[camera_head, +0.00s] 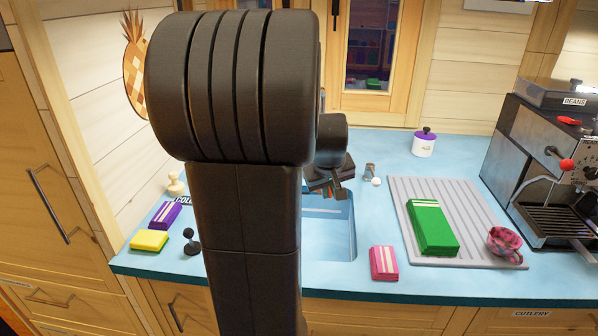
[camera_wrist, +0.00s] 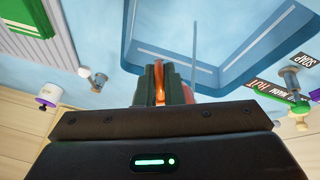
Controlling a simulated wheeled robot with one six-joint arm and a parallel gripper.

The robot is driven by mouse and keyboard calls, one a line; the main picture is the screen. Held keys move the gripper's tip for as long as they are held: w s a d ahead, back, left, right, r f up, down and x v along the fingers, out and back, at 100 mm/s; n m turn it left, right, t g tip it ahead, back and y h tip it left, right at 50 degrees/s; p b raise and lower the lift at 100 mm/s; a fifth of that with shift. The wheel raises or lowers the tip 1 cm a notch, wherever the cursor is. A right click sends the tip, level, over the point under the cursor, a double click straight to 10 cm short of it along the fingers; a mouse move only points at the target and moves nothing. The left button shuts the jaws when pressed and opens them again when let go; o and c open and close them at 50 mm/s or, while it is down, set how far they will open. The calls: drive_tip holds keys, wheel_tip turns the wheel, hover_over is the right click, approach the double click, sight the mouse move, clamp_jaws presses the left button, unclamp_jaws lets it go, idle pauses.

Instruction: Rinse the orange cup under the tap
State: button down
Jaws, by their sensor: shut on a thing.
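My gripper (camera_head: 326,186) is over the sink (camera_head: 342,225), partly hidden by my own arm in the head view. In the wrist view my gripper (camera_wrist: 160,88) is shut on a narrow orange piece (camera_wrist: 159,80), which looks like part of the orange cup. The rest of the cup is hidden behind the fingers. The blue sink basin also shows beyond the fingers in the wrist view (camera_wrist: 230,40). No tap spout can be made out; my arm blocks much of the sink area in the head view.
A grey drainboard (camera_head: 400,205) right of the sink holds a green packet (camera_head: 432,227) and a pink patterned cup (camera_head: 504,241). A pink packet (camera_head: 384,263) lies at the front. A purple-lidded pot (camera_head: 424,145) stands behind. A coffee machine (camera_head: 540,165) stands far right.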

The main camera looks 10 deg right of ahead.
drive_tip(key=shift+r, duration=0.15)
drive_tip(key=s+d+r+p, duration=0.2)
drive_tip(key=s+r+p, duration=0.1)
drive_tip(key=s, duration=0.1)
drive_tip(key=shift+s+d+r, duration=0.2)
drive_tip(key=shift+d+r, duration=0.05)
drive_tip(key=shift+r, duration=0.15)
idle(0.5)
